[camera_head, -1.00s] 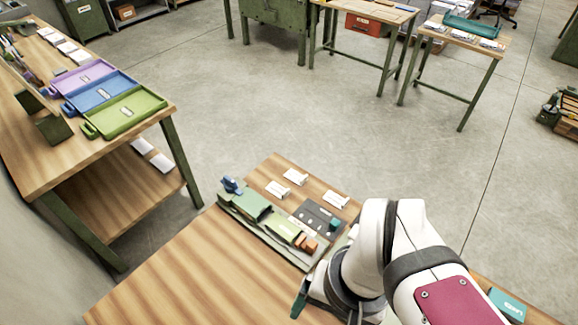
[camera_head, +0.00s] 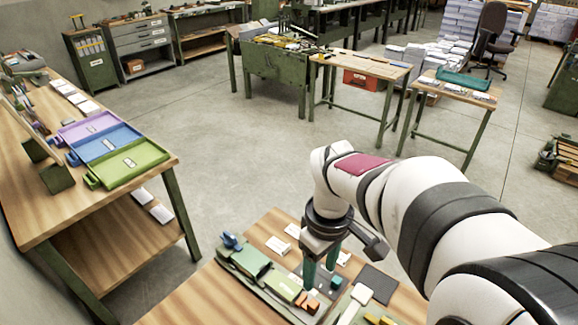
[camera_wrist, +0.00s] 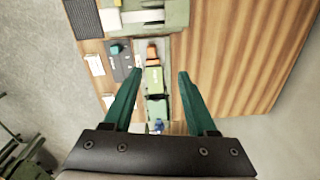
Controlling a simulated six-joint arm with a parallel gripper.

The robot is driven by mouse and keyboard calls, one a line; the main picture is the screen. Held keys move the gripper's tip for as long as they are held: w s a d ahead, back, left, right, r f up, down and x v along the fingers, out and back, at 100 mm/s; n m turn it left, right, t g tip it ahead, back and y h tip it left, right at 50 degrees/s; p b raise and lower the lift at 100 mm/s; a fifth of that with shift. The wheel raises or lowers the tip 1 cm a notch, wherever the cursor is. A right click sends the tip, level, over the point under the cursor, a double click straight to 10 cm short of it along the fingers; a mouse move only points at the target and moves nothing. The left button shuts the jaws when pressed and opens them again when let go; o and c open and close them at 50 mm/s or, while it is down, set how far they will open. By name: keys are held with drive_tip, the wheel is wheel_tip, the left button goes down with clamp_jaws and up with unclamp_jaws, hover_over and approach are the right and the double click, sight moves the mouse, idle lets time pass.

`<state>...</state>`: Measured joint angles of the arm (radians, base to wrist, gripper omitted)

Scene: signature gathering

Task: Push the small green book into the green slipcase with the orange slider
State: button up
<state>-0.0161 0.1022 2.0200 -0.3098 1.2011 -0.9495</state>
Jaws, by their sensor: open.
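A narrow green fixture holds a row of parts. The darker green slipcase (camera_head: 250,262) is toward its far left end. The small lighter green book (camera_head: 283,287) lies in line with it, and the orange slider (camera_head: 308,301) is at the near right end, behind the book. In the wrist view the orange slider (camera_wrist: 152,53), book (camera_wrist: 153,79) and slipcase (camera_wrist: 156,110) line up between the fingers. My gripper (camera_head: 320,278) points down over the fixture's right end. Its teal fingers (camera_wrist: 160,72) are open and empty, apparently above the parts.
A blue part (camera_head: 230,241) stands at the fixture's far end. White cards (camera_head: 278,245) and a dark board (camera_head: 375,283) lie on the wooden bench. Purple, blue and green trays (camera_head: 128,162) sit on the left table. Open floor lies beyond the bench.

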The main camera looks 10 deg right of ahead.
sight(314, 303)
drive_tip(key=shift+n, duration=0.9)
drive_tip(key=f, duration=0.5)
drive_tip(key=w+f, duration=0.1)
drive_tip(key=f, duration=0.5)
drive_tip(key=w+f, duration=0.1)
drive_tip(key=f, duration=0.5)
drive_tip(key=shift+w+d, duration=0.15)
drive_tip(key=shift+w, duration=0.1)
drive_tip(key=shift+r, duration=0.1)
clamp_jaws()
